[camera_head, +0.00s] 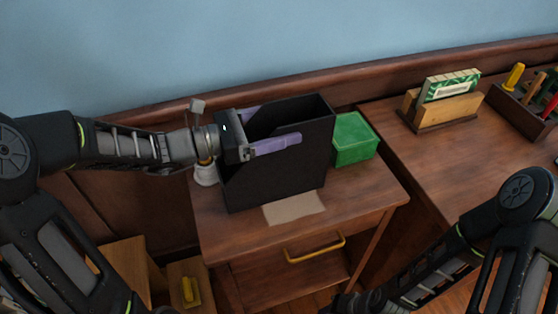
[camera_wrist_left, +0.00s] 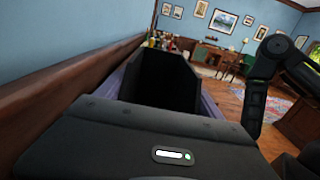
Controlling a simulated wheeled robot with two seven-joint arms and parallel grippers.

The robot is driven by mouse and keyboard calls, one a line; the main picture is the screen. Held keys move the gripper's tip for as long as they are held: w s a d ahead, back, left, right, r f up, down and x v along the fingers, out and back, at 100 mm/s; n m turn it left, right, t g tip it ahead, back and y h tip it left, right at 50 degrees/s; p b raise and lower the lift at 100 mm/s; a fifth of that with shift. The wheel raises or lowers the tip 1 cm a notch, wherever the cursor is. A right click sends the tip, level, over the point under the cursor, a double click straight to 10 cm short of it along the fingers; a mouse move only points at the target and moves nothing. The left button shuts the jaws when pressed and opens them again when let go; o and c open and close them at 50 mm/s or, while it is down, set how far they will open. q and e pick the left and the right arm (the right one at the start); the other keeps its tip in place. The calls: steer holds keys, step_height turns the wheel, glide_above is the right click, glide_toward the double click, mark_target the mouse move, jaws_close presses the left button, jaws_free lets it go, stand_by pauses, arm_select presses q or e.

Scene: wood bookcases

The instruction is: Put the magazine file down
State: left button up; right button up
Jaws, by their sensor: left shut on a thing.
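The black magazine file (camera_head: 300,150) is upright over the small wooden side table (camera_head: 368,200), its open top facing up. My left gripper (camera_head: 275,128) comes in from the left and is shut on it, with one purple finger along its near side and the other along its far side. In the left wrist view the file (camera_wrist_left: 160,75) stands between the purple fingers (camera_wrist_left: 165,95). I cannot tell whether its bottom touches the tabletop.
A green box (camera_head: 352,138) sits just right of the file. A flat tan sheet (camera_head: 294,207) lies at the table's front. A white object (camera_head: 206,175) is partly hidden left of the file. A larger desk at right holds a wooden letter holder (camera_head: 440,108) and a tool tray (camera_head: 520,108).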

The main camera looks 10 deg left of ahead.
arm_select(q)
steer(key=c, duration=1.2)
steer(key=shift+c, duration=0.2)
step_height(320, 180, up, 10)
steer(key=shift+p, duration=0.4)
